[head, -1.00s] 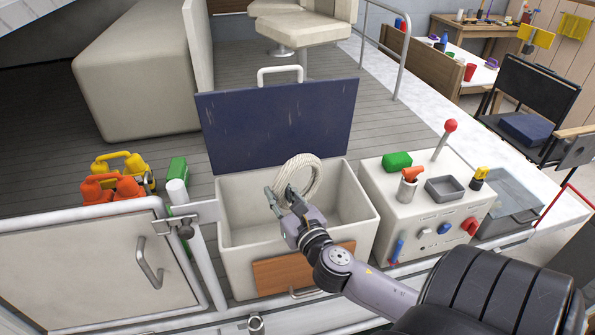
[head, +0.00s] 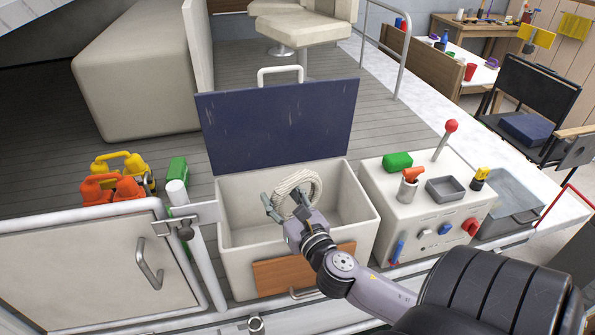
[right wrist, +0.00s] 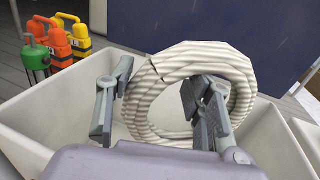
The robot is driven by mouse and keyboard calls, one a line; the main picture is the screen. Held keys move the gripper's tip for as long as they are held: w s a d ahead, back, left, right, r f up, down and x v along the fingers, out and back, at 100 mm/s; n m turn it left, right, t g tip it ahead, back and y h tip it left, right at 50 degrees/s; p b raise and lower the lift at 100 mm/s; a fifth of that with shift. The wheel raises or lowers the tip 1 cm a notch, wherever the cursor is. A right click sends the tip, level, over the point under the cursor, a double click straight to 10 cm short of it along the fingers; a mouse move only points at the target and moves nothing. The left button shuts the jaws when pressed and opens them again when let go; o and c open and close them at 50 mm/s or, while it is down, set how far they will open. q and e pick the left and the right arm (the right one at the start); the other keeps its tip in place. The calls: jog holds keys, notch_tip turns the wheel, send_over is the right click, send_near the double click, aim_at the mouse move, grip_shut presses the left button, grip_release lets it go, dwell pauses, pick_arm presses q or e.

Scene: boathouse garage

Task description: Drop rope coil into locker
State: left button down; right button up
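The rope coil (head: 310,184), an off-white ring, is upright at my right gripper (head: 284,206), above the locker opening. In the right wrist view the coil (right wrist: 143,95) has its left strand between the two fingers of my right gripper (right wrist: 160,92). The fingers are spread, with a gap between the strand and the right finger, which lies across the ring's hole. Any remaining contact is hard to tell. The locker (head: 352,213) is a cream box with its dark blue lid (head: 280,125) raised behind. My left gripper is not in view.
A control box (head: 400,205) with a red-knobbed lever (head: 451,126) and small items on top stands right of the locker. Orange jugs (head: 127,188), a yellow jug (head: 110,163) and a white door (head: 90,255) are at left. The raised lid stands behind the opening.

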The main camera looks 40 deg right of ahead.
jog(key=v, duration=1)
jog(key=shift+s, duration=0.4)
jog(key=shift+s, duration=0.1)
